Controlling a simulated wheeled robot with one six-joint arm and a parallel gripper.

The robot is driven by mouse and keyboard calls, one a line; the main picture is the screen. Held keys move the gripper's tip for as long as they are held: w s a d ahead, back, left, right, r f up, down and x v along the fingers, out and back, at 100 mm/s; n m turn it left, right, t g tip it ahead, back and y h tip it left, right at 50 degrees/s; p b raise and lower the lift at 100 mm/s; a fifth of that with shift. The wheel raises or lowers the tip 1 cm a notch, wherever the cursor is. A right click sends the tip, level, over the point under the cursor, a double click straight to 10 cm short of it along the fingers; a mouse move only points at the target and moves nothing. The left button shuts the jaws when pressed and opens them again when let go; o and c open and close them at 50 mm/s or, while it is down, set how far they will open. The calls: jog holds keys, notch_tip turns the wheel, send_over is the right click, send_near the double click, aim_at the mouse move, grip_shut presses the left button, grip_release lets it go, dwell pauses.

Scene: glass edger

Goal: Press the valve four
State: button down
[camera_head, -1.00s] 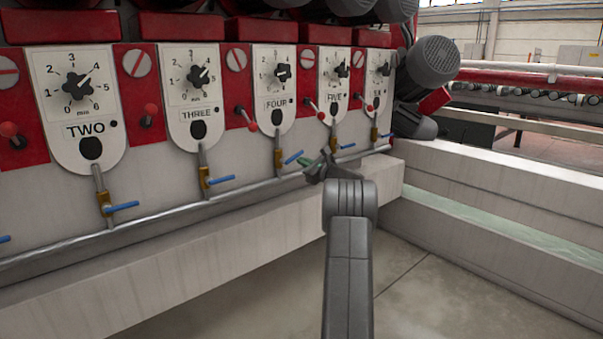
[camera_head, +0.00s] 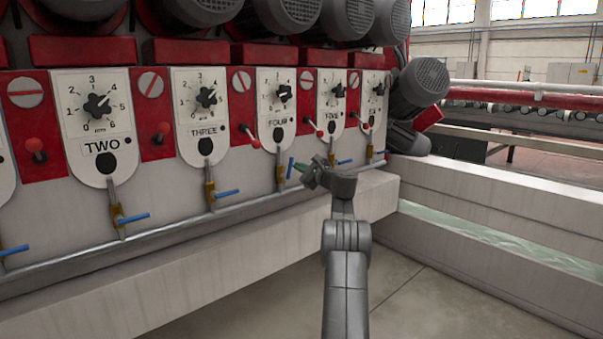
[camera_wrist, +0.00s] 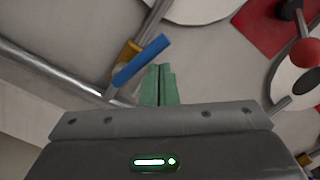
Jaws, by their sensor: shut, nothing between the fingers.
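The valve under the panel marked FOUR (camera_head: 278,123) has a brass body (camera_head: 280,173) and a blue handle (camera_head: 291,168). In the head view this handle looks steep, unlike the flatter neighbouring handles. My gripper (camera_head: 303,167) is just right of it, green fingers pointing left. In the wrist view the blue handle (camera_wrist: 142,62) runs diagonally from the brass body (camera_wrist: 128,54). My gripper's green fingers (camera_wrist: 160,68) are shut together and empty, just beside the handle at its lower right. Whether they touch it cannot be told.
Valve three's blue handle (camera_head: 227,193) and valve two's (camera_head: 133,217) lie to the left. A metal pipe (camera_head: 170,232) runs along the machine above a pale ledge (camera_head: 200,262). Red-knobbed levers, such as one (camera_head: 255,143), stick out above. Open floor (camera_head: 400,300) lies at the front right.

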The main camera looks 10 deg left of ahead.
jog(key=shift+s+a+r, duration=0.3)
jog(key=shift+s+r, duration=0.05)
jog(key=shift+s, duration=0.05)
jog(key=shift+s+a, duration=0.1)
jog(key=shift+a, duration=0.05)
dwell(0.5)
